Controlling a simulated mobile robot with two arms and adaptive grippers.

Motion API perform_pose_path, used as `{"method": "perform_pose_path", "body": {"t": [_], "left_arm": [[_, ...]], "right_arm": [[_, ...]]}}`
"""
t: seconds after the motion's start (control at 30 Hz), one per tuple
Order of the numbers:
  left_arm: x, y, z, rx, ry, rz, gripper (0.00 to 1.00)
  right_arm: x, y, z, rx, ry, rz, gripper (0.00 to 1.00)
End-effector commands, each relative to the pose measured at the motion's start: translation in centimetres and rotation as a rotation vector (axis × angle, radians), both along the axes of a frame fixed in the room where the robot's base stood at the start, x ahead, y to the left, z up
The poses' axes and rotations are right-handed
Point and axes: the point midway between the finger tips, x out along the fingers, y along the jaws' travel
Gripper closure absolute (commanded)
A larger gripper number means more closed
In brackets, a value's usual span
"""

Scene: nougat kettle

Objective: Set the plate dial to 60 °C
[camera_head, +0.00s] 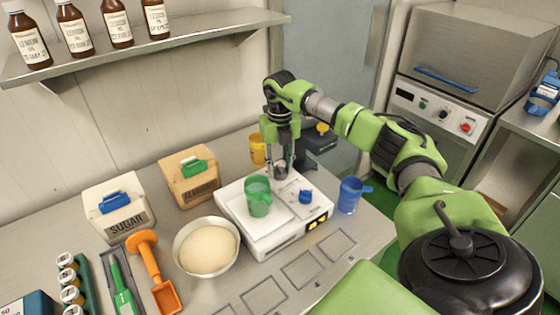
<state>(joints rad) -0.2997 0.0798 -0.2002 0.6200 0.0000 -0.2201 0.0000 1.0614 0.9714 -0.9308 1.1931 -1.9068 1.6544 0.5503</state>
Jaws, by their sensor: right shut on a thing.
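The white hot plate (285,240) stands on the bench with a green cup (258,196) on its left part. Its control panel is on the right part, with a blue knob (305,196) nearer to me and a grey dial (281,172) farther back. My right gripper (281,166) points down at the back of the panel. Its fingers are shut on the grey dial and cover part of it. Lit yellow displays (318,220) show on the plate's side, but their figures are too small to read. My left gripper is not in view.
A blue cup (350,194) stands right of the plate and a yellow cup (257,149) behind it. A bowl of pale stuff (206,247), a sugar box (115,216) and a tan box (188,178) stand to the left. A shelf (150,45) holds brown bottles.

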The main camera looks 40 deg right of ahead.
Motion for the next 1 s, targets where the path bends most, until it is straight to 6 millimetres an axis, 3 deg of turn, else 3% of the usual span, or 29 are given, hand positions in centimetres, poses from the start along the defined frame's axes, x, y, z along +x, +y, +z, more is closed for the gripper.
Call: {"method": "perform_pose_path", "body": {"t": [0.7, 0.73, 0.77, 1.0], "left_arm": [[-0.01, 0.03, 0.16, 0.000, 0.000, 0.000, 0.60], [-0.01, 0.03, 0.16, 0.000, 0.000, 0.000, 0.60], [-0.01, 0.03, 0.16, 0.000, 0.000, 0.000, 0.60], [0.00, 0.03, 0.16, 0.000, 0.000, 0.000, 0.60]], "right_arm": [[0.08, -0.05, 0.05, -0.001, -0.003, -0.071, 0.92], [0.07, -0.06, 0.06, -0.001, -0.003, -0.071, 0.63], [0.06, -0.05, 0.06, -0.001, -0.003, -0.071, 0.55], [0.04, -0.04, 0.04, -0.001, -0.002, -0.071, 0.54]]}}
